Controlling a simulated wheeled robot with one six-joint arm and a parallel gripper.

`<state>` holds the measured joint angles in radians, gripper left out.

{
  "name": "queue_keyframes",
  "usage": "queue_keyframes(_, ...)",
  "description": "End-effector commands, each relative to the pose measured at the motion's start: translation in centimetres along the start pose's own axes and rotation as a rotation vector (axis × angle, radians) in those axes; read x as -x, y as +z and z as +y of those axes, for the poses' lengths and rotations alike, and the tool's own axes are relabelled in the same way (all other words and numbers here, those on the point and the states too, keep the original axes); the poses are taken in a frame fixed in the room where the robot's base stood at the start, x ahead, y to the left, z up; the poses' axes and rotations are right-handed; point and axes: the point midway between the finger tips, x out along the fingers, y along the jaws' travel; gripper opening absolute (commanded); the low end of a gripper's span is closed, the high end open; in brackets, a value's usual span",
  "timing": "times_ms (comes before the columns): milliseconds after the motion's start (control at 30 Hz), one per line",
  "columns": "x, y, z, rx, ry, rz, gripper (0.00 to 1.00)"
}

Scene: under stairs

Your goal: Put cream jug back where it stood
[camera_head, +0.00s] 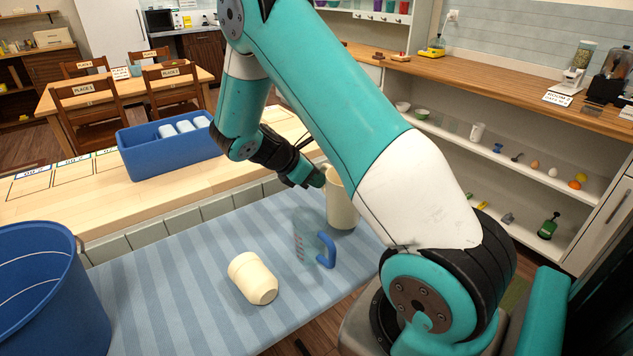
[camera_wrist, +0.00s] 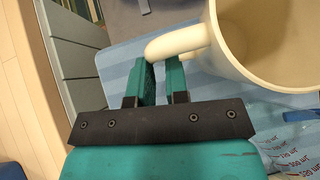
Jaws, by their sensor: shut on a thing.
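The cream jug (camera_head: 342,205) is upright at the far right of the blue striped cloth (camera_head: 190,270), partly hidden behind my arm. My gripper (camera_head: 318,179) reaches it from the left. In the wrist view the jug (camera_wrist: 285,82) fills the upper right, its open rim towards the camera, and it looks empty inside. The fingers of my gripper (camera_wrist: 163,72) are shut on the jug's handle (camera_wrist: 178,42). I cannot tell whether the jug's base touches the cloth.
A clear measuring jug with a blue handle (camera_head: 327,250) stands just in front of the cream jug. A cream cup (camera_head: 253,278) lies tilted nearer. A blue bucket (camera_head: 45,290) is at left; a blue bin (camera_head: 165,152) stands on the wooden counter. The cloth's left middle is clear.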

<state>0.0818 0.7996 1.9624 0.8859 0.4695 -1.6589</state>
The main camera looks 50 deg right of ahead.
Motion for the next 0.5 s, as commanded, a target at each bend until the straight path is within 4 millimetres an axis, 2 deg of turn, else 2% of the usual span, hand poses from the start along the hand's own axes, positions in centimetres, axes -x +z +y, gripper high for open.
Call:
queue_keyframes(100,-0.92,-0.91,-0.01,0.000,-0.001,-0.001,0.00)
queue_keyframes(333,-1.08,-1.09,0.01,-0.002,0.001,0.000,0.00)
queue_keyframes(367,-1.10,-1.13,0.01,-0.002,0.001,0.001,0.20)
queue_keyframes(400,-1.10,-1.12,0.01,-0.001,0.001,0.001,0.29)
queue_keyframes(467,-1.09,-1.12,0.01,-0.001,0.001,0.001,0.41)
queue_keyframes(500,-1.09,-1.12,0.01,-0.001,0.001,0.001,0.41)
